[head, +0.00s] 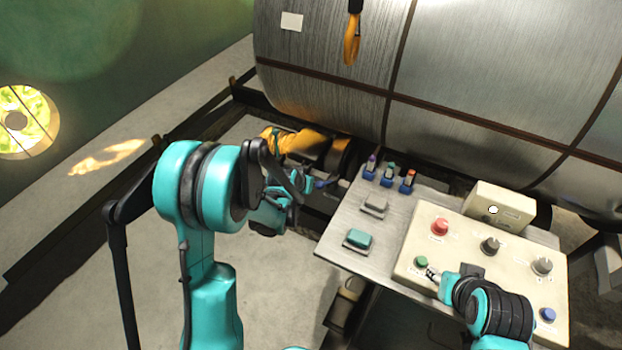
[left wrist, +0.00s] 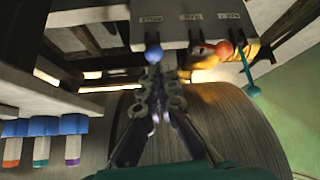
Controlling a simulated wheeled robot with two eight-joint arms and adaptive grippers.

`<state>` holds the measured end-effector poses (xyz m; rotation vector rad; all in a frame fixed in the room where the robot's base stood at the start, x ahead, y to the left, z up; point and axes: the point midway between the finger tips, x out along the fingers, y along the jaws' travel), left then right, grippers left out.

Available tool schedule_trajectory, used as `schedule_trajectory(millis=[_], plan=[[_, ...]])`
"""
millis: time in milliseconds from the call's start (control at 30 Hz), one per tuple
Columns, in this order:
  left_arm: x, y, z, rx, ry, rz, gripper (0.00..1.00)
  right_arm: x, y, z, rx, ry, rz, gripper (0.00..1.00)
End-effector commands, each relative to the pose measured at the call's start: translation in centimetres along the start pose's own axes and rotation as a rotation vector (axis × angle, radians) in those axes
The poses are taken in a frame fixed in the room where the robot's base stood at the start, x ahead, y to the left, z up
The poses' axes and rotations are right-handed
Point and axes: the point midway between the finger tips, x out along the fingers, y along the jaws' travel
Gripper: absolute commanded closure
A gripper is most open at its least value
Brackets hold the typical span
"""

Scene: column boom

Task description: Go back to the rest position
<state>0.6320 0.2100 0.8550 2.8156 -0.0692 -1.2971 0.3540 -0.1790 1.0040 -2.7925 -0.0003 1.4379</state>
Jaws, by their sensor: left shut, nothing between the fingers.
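My left gripper (head: 308,184) is beside the left edge of the metal table (head: 335,240) in the head view. In the left wrist view the left gripper (left wrist: 155,78) is shut and empty, its tips close to a blue ball knob (left wrist: 153,54). I cannot tell whether they touch it. My right gripper (head: 432,275) is over the cream control panel (head: 460,250), close beside the green button (head: 421,262). Its fingers are too small to tell open from shut.
A pale labelled box (left wrist: 185,18) also has an orange knob (left wrist: 224,49) and a teal lever (left wrist: 245,75). Several colored sticks stand in blue holders (head: 388,180) on the table. A large metal cylinder (head: 480,60) fills the back.

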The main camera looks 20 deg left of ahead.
Motion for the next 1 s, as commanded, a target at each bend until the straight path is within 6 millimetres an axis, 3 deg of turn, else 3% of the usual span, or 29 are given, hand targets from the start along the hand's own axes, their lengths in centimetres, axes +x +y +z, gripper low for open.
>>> schedule_trajectory(millis=[233, 367, 667, 867, 1000], plan=[[-0.1, 0.0, -0.1, 0.0, 0.0, 0.0, 1.0, 0.0, 0.0, 0.0, 0.0, 0.0, 0.0, 0.6], [-2.0, 0.5, -0.5, 0.001, -0.004, -0.002, 1.0, 0.0, 0.0, 0.0, 0.0, 0.0, 0.0, 0.6], [-13.3, 2.6, -0.1, 0.007, -0.035, -0.017, 1.0, 0.0, 0.0, 0.0, 0.0, 0.0, 0.0, 0.6], [-20.4, 3.8, 2.7, 0.012, -0.055, -0.03, 1.0, 0.0, 0.0, 0.0, 0.0, 0.0, 0.0, 0.6], [-24.5, 4.4, 5.7, 0.014, -0.068, -0.04, 1.0, 0.0, 0.0, 0.0, 0.0, 0.0, 0.0, 0.6]])
